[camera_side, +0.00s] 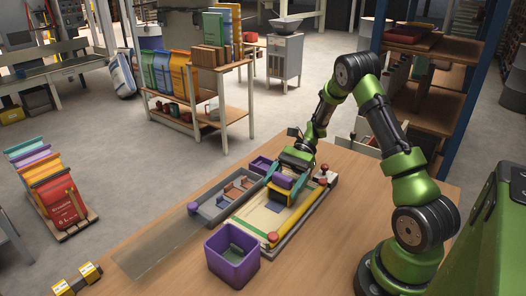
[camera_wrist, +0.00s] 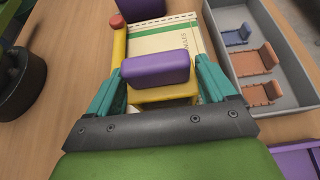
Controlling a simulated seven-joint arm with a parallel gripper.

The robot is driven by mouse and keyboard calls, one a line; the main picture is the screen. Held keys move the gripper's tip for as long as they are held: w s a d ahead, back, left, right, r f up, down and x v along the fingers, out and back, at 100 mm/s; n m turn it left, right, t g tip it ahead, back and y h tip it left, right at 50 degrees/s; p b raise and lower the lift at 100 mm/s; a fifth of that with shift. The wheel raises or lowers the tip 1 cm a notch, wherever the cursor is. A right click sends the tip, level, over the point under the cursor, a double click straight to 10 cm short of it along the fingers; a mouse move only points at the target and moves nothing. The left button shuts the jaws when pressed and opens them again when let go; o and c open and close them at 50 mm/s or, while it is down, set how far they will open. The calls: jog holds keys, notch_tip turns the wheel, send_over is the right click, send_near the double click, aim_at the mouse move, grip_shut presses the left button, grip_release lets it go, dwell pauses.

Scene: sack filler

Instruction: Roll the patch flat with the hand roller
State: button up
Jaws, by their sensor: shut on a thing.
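My gripper (camera_wrist: 158,80) is shut on the purple handle of the hand roller (camera_wrist: 155,68), with a teal finger at each end. In the side view the roller (camera_side: 281,182) is low over the board, near its far half. A yellow part shows just below the handle in the wrist view. A pale sack with green print (camera_wrist: 165,40) lies flat on the board beneath; it also shows in the side view (camera_side: 262,218). I cannot make out the patch under the roller, nor whether the roller touches the sack.
A yellow bar (camera_wrist: 119,46) with a red knob (camera_wrist: 117,20) runs along one board edge. A grey tray (camera_side: 207,213) with brown and blue pieces lies beside the board. A purple bin (camera_side: 232,258) stands at the near end.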

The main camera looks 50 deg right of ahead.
jog(key=shift+a, duration=2.15)
jog(key=shift+r, duration=0.1)
notch_tip(320, 180, up, 7)
